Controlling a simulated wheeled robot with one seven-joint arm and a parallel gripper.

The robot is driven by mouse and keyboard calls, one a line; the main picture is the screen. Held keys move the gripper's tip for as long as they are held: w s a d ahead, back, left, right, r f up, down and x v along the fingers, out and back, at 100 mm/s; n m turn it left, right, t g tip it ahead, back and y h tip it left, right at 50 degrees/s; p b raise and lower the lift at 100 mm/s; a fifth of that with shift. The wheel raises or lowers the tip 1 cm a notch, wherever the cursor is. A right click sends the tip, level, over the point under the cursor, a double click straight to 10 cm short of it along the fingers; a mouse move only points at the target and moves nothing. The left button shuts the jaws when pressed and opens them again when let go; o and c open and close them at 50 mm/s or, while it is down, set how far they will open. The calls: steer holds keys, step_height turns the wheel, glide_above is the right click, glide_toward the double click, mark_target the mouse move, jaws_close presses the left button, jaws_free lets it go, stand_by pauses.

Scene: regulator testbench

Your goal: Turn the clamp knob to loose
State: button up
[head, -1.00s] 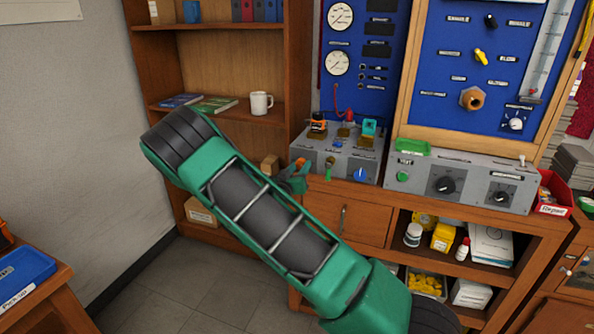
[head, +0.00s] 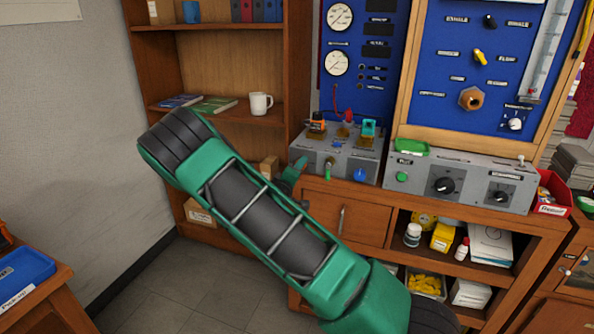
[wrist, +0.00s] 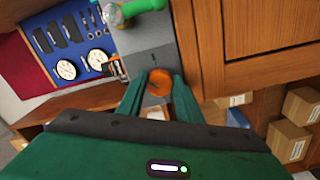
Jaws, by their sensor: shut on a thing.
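A round orange knob (wrist: 156,86), which I take to be the clamp knob, sits on the end face of a grey bench box (wrist: 152,42) in the wrist view. A dark mark shows on its face; I cannot read its setting. My gripper (wrist: 159,83) is shut on this knob, with one green finger on each side. In the head view my gripper (head: 296,170) is at the left end of the grey box (head: 345,158), and the knob is hidden behind it.
A green handle (head: 328,171) and a blue knob (head: 360,174) are on the box front, close to my gripper. Small fittings stand on its top. A wooden drawer (head: 345,222) lies below. Cardboard boxes (wrist: 299,103) are at the right in the wrist view.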

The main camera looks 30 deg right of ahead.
steer(key=n, duration=2.4)
steer(key=shift+w+a+f+n, duration=0.1)
steer(key=shift+w+a+n, duration=0.1)
steer(key=shift+n, duration=0.2)
steer(key=shift+s, duration=0.1)
steer(key=o, duration=1)
steer(key=shift+o, duration=0.2)
steer(key=shift+d, duration=0.1)
